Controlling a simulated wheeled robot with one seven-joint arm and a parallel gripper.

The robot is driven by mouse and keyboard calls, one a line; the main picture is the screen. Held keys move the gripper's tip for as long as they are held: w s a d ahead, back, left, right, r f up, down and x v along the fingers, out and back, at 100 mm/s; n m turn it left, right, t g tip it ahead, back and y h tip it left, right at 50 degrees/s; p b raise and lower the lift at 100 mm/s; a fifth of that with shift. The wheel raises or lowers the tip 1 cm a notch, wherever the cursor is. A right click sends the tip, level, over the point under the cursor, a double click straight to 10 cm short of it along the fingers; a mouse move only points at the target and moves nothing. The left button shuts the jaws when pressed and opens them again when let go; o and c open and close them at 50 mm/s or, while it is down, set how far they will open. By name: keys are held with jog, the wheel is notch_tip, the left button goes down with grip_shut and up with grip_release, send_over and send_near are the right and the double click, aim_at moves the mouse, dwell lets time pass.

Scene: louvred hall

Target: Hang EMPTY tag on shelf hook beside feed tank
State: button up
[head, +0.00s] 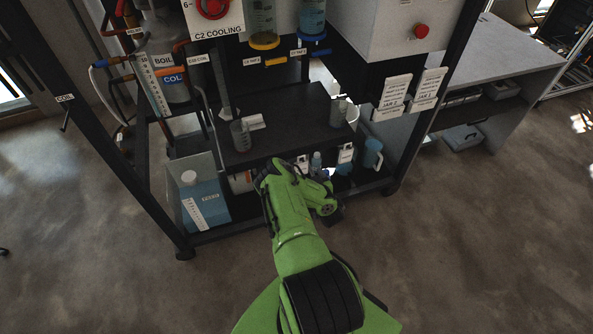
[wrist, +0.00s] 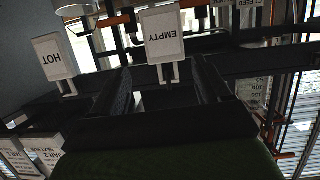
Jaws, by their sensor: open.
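The EMPTY tag (wrist: 163,35), a white card on a short clip, appears upside down in the wrist view. It hangs on a dark rail, and its clip lines up with the gap between my fingers. My gripper (wrist: 165,88) is open, with one dark finger on each side of that gap; I see no contact with the tag. In the head view the fingers are mostly hidden by my green wrist. The feed tank (head: 205,203), a box of blue liquid with a white cap, stands on the low shelf at left. Its label is too small to read surely. No hook beside it is clear.
A HOT tag (wrist: 53,60) hangs left of the EMPTY tag in the wrist view. Small bottles and a blue jug (head: 372,155) stand on the low shelf at right. A dark shelf (head: 285,128) with beakers lies above. Dark frame posts bound the rack; the floor in front is clear.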

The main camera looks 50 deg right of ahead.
aim_at(302, 170)
jog(key=shift+t, duration=0.3)
jog(key=w+d+f+b, duration=0.1)
jog(key=w+b, duration=0.1)
jog(key=b, duration=0.1)
jog(key=w+d+f+b, duration=0.1)
jog(key=f+b, duration=0.1)
jog(key=w+d+f+b, duration=0.1)
jog(key=w+b, duration=0.1)
jog(key=b, duration=0.1)
jog(key=shift+w+f+b, duration=0.3)
jog(key=shift+w+f, duration=0.05)
jog(key=shift+f, duration=0.05)
jog(key=shift+w+d, duration=0.2)
jog(key=shift+w, duration=0.2)
jog(key=shift+r, duration=0.1)
jog(key=shift+c, duration=0.2)
grip_shut()
